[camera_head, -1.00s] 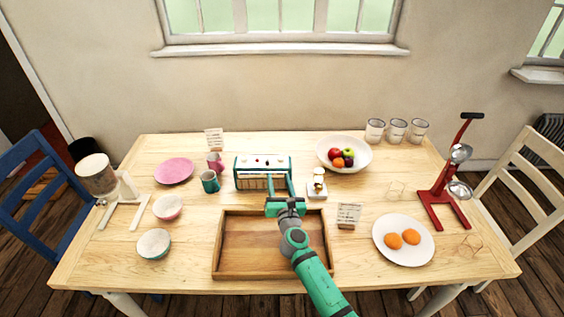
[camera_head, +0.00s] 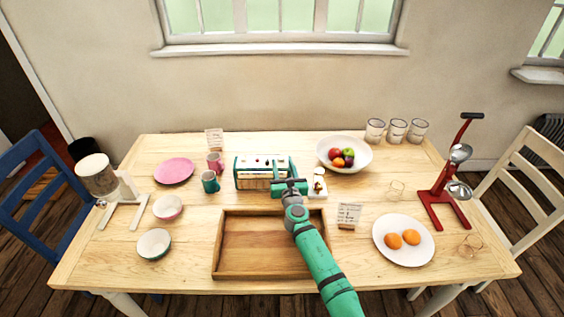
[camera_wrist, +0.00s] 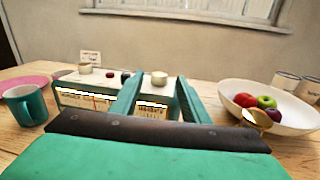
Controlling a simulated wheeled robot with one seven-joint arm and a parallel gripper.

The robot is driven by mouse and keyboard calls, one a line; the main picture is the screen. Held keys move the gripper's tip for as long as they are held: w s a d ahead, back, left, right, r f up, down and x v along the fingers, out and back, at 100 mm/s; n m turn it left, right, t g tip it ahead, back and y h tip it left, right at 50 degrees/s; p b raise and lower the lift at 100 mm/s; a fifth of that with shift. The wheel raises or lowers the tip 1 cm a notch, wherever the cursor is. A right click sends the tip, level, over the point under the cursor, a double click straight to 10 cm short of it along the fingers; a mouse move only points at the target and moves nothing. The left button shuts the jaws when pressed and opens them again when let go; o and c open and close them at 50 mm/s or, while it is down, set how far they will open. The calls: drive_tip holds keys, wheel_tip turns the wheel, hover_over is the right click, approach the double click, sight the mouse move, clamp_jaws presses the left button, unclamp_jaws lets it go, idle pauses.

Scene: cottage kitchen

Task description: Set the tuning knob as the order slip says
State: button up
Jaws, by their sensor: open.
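A teal and white radio (camera_head: 262,173) stands at the middle of the table; it also shows in the wrist view (camera_wrist: 75,98), with a lit dial and a red needle. Several knobs sit on its top: a cream knob at left (camera_wrist: 84,69), small dark red and dark ones in the middle, and a larger cream knob at right (camera_wrist: 159,78). My gripper (camera_head: 281,169) is open at the radio's right part. In the wrist view, its two fingers stand either side of the right cream knob, apart from it. Two written cards stand at front right (camera_head: 348,214) and back left (camera_head: 214,138); their text is unreadable.
A wooden tray (camera_head: 217,248) lies in front of the radio. A teal mug (camera_head: 210,182) and pink mug (camera_head: 215,162) are to its left. A small white stand with a brass piece (camera_head: 318,186) is close to its right. A fruit bowl (camera_head: 344,166) is behind right.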

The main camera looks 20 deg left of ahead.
sight(281, 159)
drive_tip(key=shift+x, duration=1.35)
drive_tip(key=c, duration=1.1)
